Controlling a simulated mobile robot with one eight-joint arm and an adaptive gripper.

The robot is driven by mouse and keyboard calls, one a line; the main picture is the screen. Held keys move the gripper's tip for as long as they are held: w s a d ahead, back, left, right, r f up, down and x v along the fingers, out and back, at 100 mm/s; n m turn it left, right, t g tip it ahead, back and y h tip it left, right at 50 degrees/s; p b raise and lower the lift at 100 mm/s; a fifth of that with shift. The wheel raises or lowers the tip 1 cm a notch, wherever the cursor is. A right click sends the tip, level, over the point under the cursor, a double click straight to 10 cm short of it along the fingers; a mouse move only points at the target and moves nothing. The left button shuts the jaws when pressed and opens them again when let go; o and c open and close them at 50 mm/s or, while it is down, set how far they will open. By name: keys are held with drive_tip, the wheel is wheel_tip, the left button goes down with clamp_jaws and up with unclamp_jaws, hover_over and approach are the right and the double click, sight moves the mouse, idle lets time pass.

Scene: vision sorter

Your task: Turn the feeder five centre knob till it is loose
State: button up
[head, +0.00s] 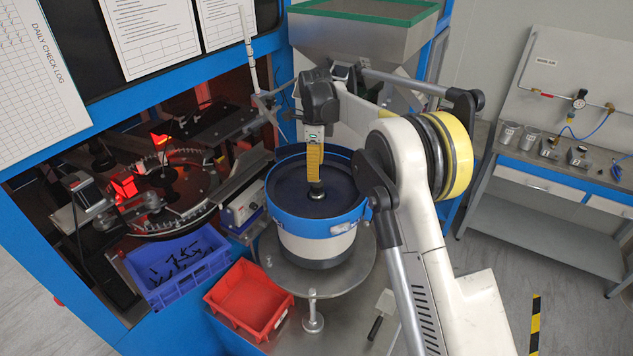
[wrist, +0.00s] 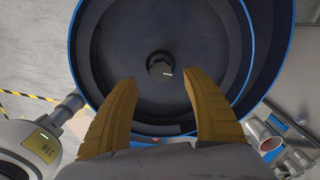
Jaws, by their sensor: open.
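The feeder bowl (head: 275,211) is round, with a blue outer band, a white lower part and a dark inside; it also fills the upper wrist view (wrist: 95,60). The centre knob (wrist: 160,66) is small, dark and round with a pale mark, in the middle of the bowl floor. In the head view the knob (head: 317,191) shows just under my gripper (head: 315,180). My gripper, with yellow fingers, points down into the bowl. In the wrist view its fingers (wrist: 160,84) are wide apart with nothing between them, on either side of the knob. Contact with the knob cannot be seen.
A steel hopper (head: 345,45) with a green rim stands behind the bowl. A blue bin (head: 180,283) with black parts and a red tray (head: 250,299) lie to the left and front. A side bench (head: 565,185) with metal cups is at right.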

sight(316, 183)
wheel_tip(316, 183, down, 7)
drive_tip(key=shift+r, duration=0.2)
drive_tip(key=c, duration=1.2)
